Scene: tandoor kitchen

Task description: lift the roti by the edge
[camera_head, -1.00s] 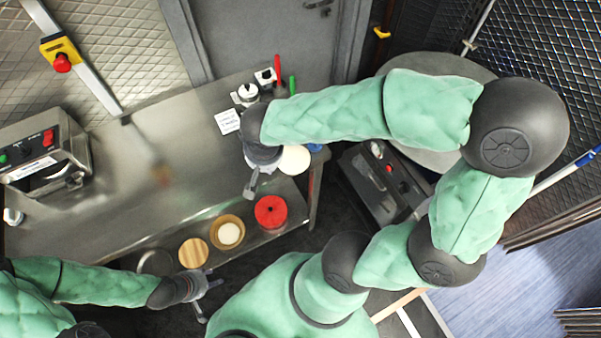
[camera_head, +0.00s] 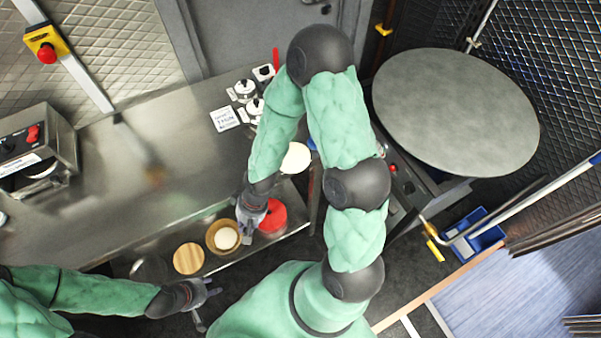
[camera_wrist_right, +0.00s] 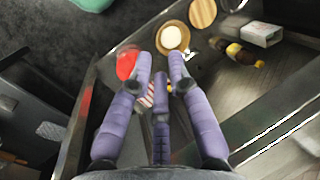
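A pale round piece (camera_head: 226,238), which may be the roti or dough, lies in a wooden bowl (camera_head: 209,240) on the lower shelf. It also shows in the right wrist view (camera_wrist_right: 172,38). Another white disc (camera_head: 296,157) lies at the table's right end; I cannot tell which is the roti. My right gripper (camera_head: 247,226) hangs between the bowl and a red round container (camera_head: 273,214). In the right wrist view its purple fingers (camera_wrist_right: 160,66) are spread, with the bowl beyond them. My left gripper (camera_head: 211,305) is spread and empty, below the shelf in the picture.
A wooden disc (camera_head: 188,258) and a dark round plate (camera_head: 149,268) sit left of the bowl. A small bottle (camera_wrist_right: 245,56) and white box (camera_wrist_right: 261,34) show in the right wrist view. A large grey round top (camera_head: 455,112) stands right. The steel table's middle (camera_head: 150,140) is clear.

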